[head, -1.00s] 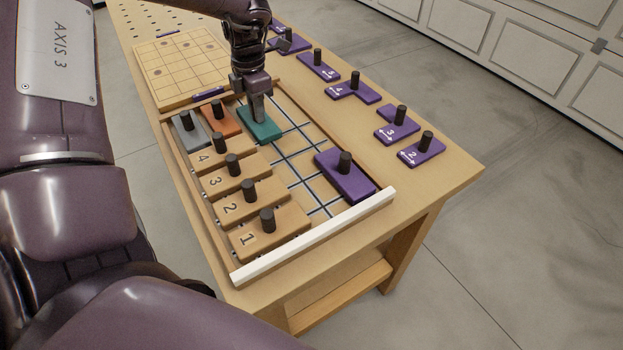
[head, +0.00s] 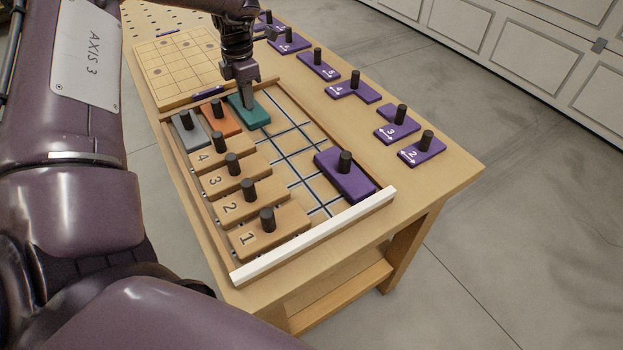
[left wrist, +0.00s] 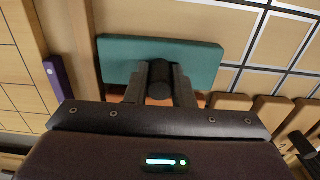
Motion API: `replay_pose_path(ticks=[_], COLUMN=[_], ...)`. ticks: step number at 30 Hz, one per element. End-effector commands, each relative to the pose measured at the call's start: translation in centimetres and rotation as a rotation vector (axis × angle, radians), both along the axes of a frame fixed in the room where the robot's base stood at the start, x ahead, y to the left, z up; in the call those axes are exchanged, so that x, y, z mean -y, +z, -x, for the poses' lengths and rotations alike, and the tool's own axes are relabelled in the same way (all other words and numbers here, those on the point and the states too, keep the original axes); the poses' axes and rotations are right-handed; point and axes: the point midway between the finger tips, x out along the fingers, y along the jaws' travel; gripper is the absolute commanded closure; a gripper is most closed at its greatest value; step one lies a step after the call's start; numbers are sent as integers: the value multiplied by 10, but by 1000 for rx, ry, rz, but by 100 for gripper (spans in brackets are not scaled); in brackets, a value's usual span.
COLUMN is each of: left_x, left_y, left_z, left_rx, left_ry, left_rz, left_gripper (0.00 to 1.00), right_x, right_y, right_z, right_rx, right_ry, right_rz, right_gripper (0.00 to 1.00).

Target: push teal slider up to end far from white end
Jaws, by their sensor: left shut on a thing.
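The teal slider (head: 252,115) is a flat block in the sliding tray, at the end far from the white end (head: 318,236). It lies beside the orange slider (head: 221,121), at the tray's far wall as seen in the head view. My left gripper (head: 247,103) is over it, shut on its dark peg. In the left wrist view the teal slider (left wrist: 205,62) lies level under the fingers, and the peg (left wrist: 159,82) shows between them. A narrow strip of wood separates it from the tray's edge there. My right gripper is not in view.
A grey slider (head: 187,132), several numbered wooden sliders (head: 266,240) and a purple slider (head: 345,180) also sit in the tray. Loose purple pieces (head: 422,153) lie along the bench's right side. Bare grid cells are free in the tray's middle.

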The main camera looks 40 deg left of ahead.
Motion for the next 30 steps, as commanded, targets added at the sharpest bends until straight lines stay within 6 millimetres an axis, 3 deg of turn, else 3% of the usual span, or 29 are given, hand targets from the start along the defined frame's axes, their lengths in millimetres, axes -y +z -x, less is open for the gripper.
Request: replay_pose_path(ticks=[3,4,8,19,30], left_x=[0,0,0,0,1], left_y=[0,0,0,3,29], left_z=[0,0,0,0,0], left_rx=[-1,-1,-1,0,0], left_ry=[0,0,0,0,-2], left_rz=[0,0,0,0,0], left_gripper=[91,74,57,56,56], right_x=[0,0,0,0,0], right_y=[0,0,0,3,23], right_z=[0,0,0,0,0], right_rx=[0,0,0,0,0], right_ry=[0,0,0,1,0], right_rz=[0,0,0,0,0], right_gripper=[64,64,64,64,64])
